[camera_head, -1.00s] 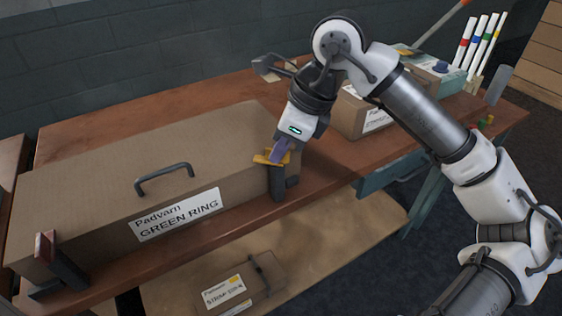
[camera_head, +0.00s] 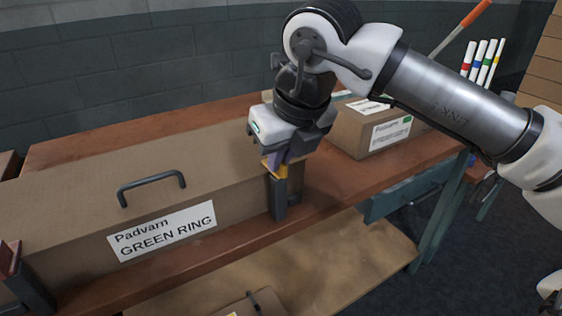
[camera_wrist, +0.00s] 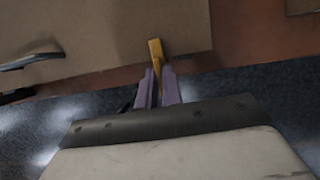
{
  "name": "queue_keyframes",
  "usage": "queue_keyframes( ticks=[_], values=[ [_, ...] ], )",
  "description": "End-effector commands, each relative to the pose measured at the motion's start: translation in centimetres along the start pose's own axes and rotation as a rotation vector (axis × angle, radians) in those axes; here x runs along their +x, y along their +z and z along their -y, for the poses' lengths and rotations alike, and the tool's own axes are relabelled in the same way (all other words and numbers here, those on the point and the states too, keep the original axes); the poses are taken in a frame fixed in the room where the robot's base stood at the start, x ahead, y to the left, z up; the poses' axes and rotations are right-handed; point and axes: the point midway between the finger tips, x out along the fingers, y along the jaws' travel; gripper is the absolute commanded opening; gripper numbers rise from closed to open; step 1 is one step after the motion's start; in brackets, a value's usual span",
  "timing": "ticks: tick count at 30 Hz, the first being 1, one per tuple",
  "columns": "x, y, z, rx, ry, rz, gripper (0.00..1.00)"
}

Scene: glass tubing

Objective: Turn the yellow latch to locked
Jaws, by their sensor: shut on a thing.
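The yellow latch (camera_head: 277,170) is at the right front corner of the long cardboard box (camera_head: 95,205) labelled "Padvarn GREEN RING", at the top of a dark upright bracket (camera_head: 279,198). My gripper (camera_head: 281,158) comes down on it from above, with its purple fingers closed on it. In the wrist view the yellow latch (camera_wrist: 156,50) sticks out from between the two purple fingers (camera_wrist: 158,80). The fingers hide part of the latch and its pivot.
A dark handle (camera_head: 152,187) stands on the box top. A second bracket with a red piece (camera_head: 10,258) is at the box's left end. Another labelled box (camera_head: 372,130) stands behind on the right of the brown bench (camera_head: 350,183). A lower shelf (camera_head: 345,252) lies below.

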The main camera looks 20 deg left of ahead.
Motion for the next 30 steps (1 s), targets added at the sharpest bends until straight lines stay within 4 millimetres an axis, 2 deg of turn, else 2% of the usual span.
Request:
queue_keyframes(
  ticks=[19, 20, 24, 30],
  values=[
    [-0.05, 0.03, -0.05, 0.044, -0.017, 0.0, 0.0],
    [-0.05, 0.03, -0.05, 0.044, -0.017, 0.0, 0.11],
    [-0.04, 0.02, -0.03, 0.043, -0.017, 0.0, 0.29],
    [-0.02, 0.01, -0.02, 0.043, -0.017, 0.0, 0.29]
  ],
)
